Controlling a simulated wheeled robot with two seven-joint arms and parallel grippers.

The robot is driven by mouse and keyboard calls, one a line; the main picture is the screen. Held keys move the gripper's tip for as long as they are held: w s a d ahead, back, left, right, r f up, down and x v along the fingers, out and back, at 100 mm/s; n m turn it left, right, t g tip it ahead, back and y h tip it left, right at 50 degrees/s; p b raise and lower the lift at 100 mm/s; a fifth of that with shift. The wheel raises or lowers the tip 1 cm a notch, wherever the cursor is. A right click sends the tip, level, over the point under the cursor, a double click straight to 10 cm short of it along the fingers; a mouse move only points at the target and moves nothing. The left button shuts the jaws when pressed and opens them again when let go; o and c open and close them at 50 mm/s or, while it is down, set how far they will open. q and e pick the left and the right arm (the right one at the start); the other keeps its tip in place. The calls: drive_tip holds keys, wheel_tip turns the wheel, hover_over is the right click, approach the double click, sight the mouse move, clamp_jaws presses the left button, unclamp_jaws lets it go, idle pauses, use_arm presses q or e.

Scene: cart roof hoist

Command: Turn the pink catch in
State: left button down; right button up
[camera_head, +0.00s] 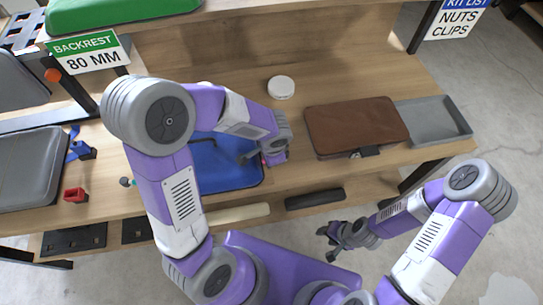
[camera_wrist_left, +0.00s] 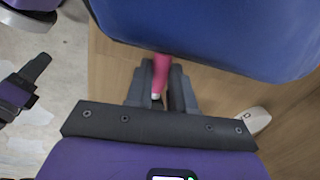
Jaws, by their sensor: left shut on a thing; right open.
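The pink catch (camera_wrist_left: 161,68) shows in the left wrist view between the two fingers of my left gripper (camera_wrist_left: 161,82), at the edge of a blue padded panel (camera_wrist_left: 215,32). The fingers are shut on it. In the head view my left gripper (camera_head: 262,158) is at the right edge of the blue panel (camera_head: 215,165), and only a speck of pink shows there. The catch's far end is hidden by the panel. My right gripper (camera_head: 328,243) is open and empty, low in front of the bench.
A brown padded panel (camera_head: 355,125) and a grey tray (camera_head: 440,119) lie to the right on the wooden bench. A white round puck (camera_head: 281,87) stands behind. A red block (camera_head: 75,195) and a grey pad (camera_head: 28,168) are at left. Dark and cream bars lie on the lower shelf.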

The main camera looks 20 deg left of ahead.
use_arm(q)
drive_tip(key=c, duration=1)
unclamp_jaws()
drive_tip(key=shift+o, duration=0.2)
wheel_tip(320, 180, up, 8)
drive_tip(key=s+d+p, duration=0.1)
drive_tip(key=p, duration=0.1)
drive_tip(key=shift+f+p, duration=0.25)
drive_tip(key=shift+p, duration=0.1)
